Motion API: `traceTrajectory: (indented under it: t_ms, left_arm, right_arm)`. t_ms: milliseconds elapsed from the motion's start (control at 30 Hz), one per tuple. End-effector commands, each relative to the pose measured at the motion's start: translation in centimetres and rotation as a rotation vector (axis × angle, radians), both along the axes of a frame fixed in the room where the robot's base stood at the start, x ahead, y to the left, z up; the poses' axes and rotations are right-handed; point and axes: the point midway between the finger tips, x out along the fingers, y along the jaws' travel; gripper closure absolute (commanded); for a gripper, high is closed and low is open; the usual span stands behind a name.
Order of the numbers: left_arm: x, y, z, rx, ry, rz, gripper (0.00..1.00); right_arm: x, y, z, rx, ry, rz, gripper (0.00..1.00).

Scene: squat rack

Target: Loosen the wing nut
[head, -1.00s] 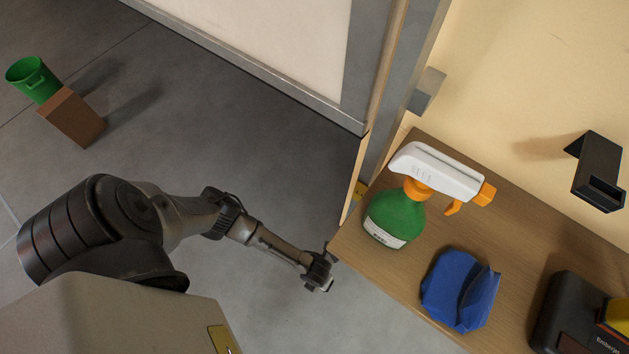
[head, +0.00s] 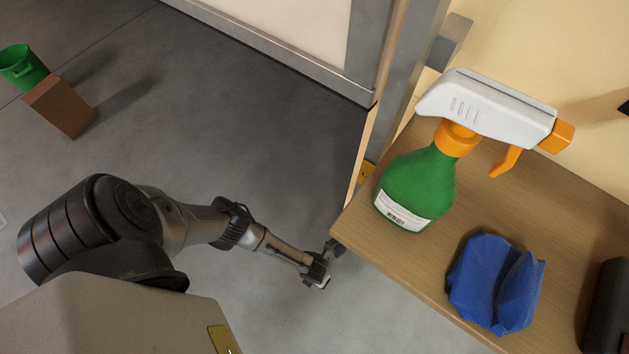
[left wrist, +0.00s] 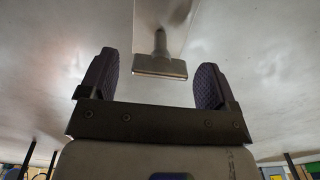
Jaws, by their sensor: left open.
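I cannot make out a wing nut in either view. My left gripper (head: 324,268) is in the head view, in front of the left edge of the wooden shelf and apart from the things on it. It also shows in the left wrist view (left wrist: 155,85), with its two dark ribbed fingers spread wide and nothing between them. Beyond the fingers is a grey fixture (left wrist: 160,57) on a pale surface; I cannot tell what it is. My right gripper is not in view.
The wooden shelf (head: 390,262) holds a green spray bottle (head: 418,187), a crumpled blue cloth (head: 492,283) and a dark object (head: 608,310) at the right edge. A grey upright post (head: 405,85) stands at its back left. A green bucket (head: 22,67) and brown box (head: 60,105) are far left. Grey floor is open between.

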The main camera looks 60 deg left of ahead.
Motion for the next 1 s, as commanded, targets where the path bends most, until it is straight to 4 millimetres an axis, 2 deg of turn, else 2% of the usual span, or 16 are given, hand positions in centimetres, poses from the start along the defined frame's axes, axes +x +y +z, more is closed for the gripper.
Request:
traceTrajectory:
  t_ms: [133,500,1000]
  left_arm:
    - [0.0,-0.03,-0.8,0.0,0.0,0.001,0.17]
    - [0.0,-0.03,-0.86,0.0,0.0,0.001,0.18]
    - [0.0,0.0,-0.86,0.0,0.0,0.001,0.66]
  right_arm:
    - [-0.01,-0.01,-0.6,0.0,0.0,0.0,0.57]
    - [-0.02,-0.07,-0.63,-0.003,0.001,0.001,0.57]
    - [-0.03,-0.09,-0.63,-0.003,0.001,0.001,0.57]
